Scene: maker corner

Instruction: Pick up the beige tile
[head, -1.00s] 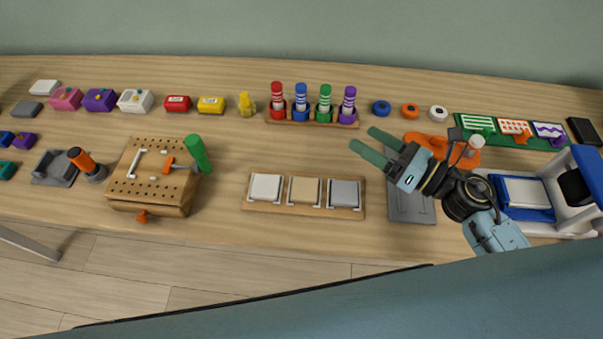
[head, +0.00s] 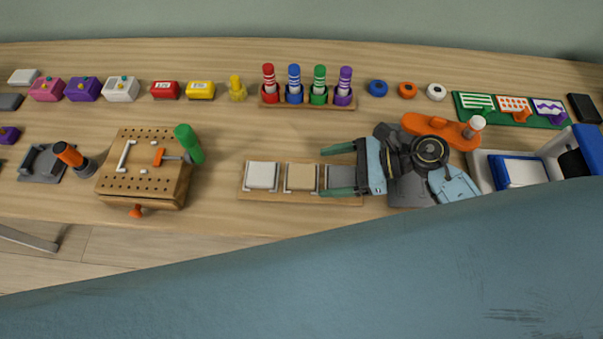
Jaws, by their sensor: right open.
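The beige tile (head: 301,177) lies in the middle slot of a wooden tile holder (head: 262,197), between a white tile (head: 262,176) on its left and a grey tile (head: 340,177) on its right. My right gripper (head: 338,170) is open, with its green fingers pointing left. The fingers show over the grey tile and partly cover it, just right of the beige tile. Nothing shows between the fingers except the grey tile behind them. I cannot tell how high the gripper is above the holder. My left gripper is not in view.
A pegboard box (head: 145,185) with a green-handled screwdriver stands to the left. A rack of coloured markers (head: 309,105) stands behind the holder. Bare table lies between pegboard and holder.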

